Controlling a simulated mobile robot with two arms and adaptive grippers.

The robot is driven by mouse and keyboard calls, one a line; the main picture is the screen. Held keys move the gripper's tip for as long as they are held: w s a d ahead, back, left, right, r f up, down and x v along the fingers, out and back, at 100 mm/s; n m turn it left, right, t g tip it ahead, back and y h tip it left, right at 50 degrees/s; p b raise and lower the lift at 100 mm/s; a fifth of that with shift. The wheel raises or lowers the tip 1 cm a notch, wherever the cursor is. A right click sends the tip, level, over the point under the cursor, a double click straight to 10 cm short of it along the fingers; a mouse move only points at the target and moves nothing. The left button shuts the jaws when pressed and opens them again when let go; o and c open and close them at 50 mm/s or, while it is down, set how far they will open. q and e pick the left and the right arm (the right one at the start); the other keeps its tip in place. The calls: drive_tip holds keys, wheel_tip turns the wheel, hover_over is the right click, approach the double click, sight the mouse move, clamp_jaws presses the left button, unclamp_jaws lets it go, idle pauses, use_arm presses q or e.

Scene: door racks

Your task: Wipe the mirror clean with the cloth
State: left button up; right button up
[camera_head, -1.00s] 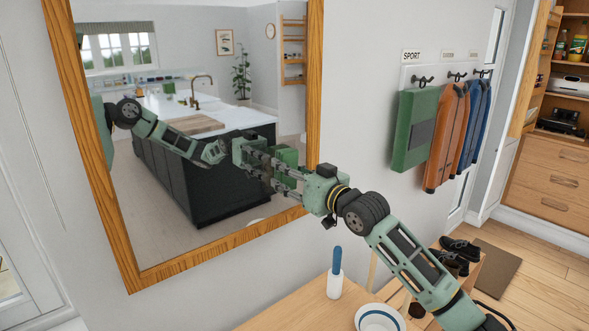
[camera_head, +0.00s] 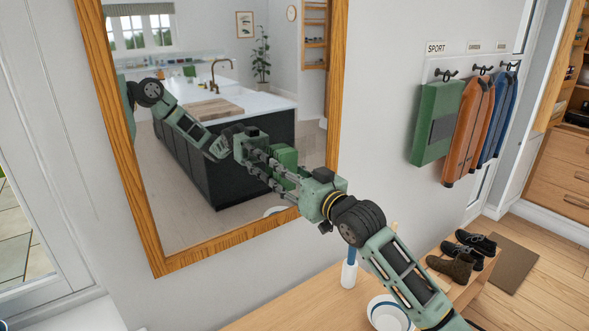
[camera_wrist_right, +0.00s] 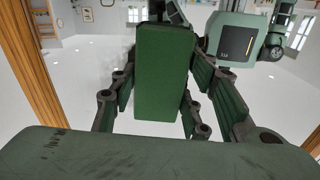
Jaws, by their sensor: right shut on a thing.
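The wood-framed mirror (camera_head: 190,215) hangs on the grey wall, tilted in the head view. My right gripper (camera_head: 284,180) reaches in front of its lower right part. It is shut on a green block-shaped cloth (camera_head: 284,157), which is at the glass; exact contact is hard to tell. In the right wrist view the cloth (camera_wrist_right: 163,75) stands upright between the fingers, and the mirror frame (camera_wrist_right: 30,75) shows at left. A faint greyish patch shows on the glass right of the cloth. The mirror reflects my arm and gripper. My left gripper is not in view.
A wooden bench (camera_head: 285,300) below the mirror carries a white holder (camera_head: 348,274) with a blue handle and a white bowl (camera_head: 385,315). Shoes (camera_head: 452,264) stand at right. A green bag (camera_head: 437,120) and orange and blue garments hang on wall hooks.

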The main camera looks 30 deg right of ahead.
sight(315, 150)
drive_tip(key=shift+r+p, duration=0.7)
drive_tip(key=shift+r, duration=0.55)
drive_tip(key=shift+w+d+f+b, duration=0.1)
drive_tip(key=shift+w+d+b, duration=0.05)
drive_tip(key=shift+d, duration=1.05)
drive_tip(key=shift+w+d+b, duration=0.1)
drive_tip(key=shift+w+d, duration=0.05)
drive_tip(key=shift+d, duration=1.1)
drive_tip(key=shift+w+d+f+b, duration=0.1)
drive_tip(key=shift+w+d+b, duration=0.05)
drive_tip(key=shift+d, duration=1.05)
drive_tip(key=shift+w+d+b, duration=0.2)
drive_tip(key=shift+d+b, duration=0.2)
drive_tip(key=shift+d, duration=0.65)
drive_tip(key=shift+w+d+r, duration=0.1)
drive_tip(key=shift+d, duration=0.55)
drive_tip(key=shift+s+f, duration=0.2)
drive_tip(key=shift+s, duration=0.7)
drive_tip(key=shift+s+d+r+b, duration=0.15)
drive_tip(key=shift+s+b, duration=0.15)
drive_tip(key=shift+s, duration=0.7)
drive_tip(key=shift+s+d+r+b, duration=0.15)
drive_tip(key=shift+s+b, duration=0.15)
drive_tip(key=shift+s, duration=0.7)
